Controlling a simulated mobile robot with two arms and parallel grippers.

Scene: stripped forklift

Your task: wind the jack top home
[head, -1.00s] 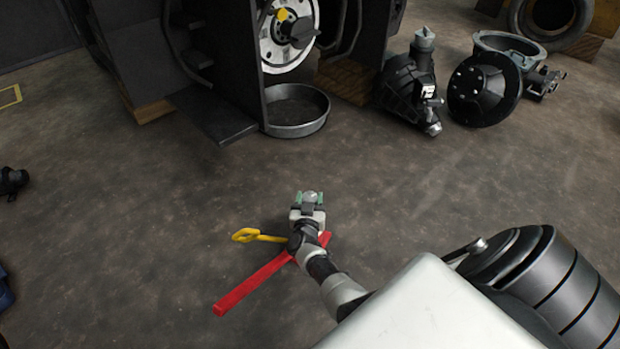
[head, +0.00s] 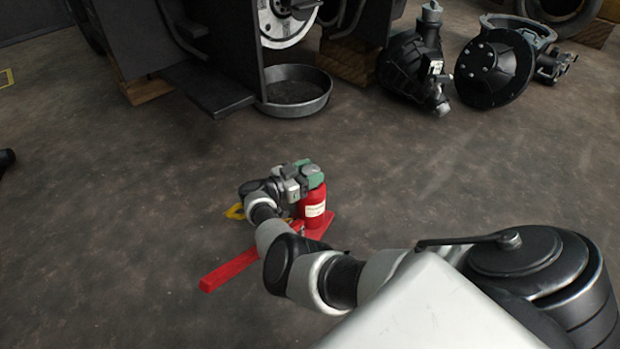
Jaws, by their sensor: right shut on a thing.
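The red bottle jack (head: 313,206) stands upright on the floor, with a pale label on its body. A flat red bar (head: 230,271) runs from its base toward the lower left. A yellow part (head: 235,212) shows behind my wrist, mostly hidden. My right gripper (head: 312,174) comes in from the left side of the jack and is shut at the jack top. Its green-tipped fingers cover the top, so the screw itself is hidden. My left gripper is not in view.
A round metal pan (head: 297,107) lies by the forklift frame (head: 215,90) at the back. A black axle part (head: 412,70) and a round black housing (head: 495,72) stand at the back right. The floor around the jack is clear.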

